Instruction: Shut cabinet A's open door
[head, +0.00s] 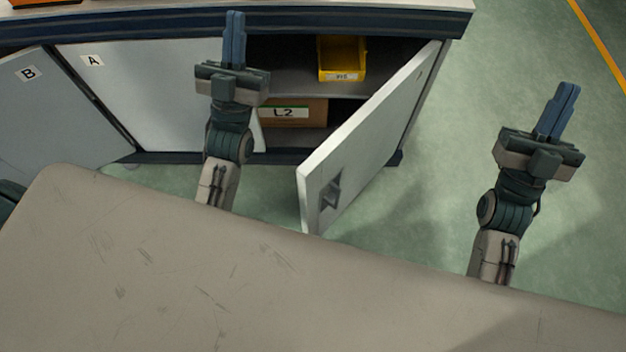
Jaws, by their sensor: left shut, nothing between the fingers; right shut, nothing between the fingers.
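Cabinet A (150,95) stands under a counter at the back. Its left door, labelled A, is shut. Its right door (360,140) is hinged at the right end and swung out towards me, with a dark handle (331,190) near its free edge. My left gripper (234,15) is shut and empty, in front of the cabinet and left of the open door, apart from it. My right gripper (569,88) is shut and empty over the floor, well right of the open door.
Inside are a yellow bin (341,58) on the shelf and a cardboard box (293,113) labelled L2 below. A door labelled B (40,110) stands at the left. A beige surface, probably my own body, fills the front. Green floor (450,130) is clear at right.

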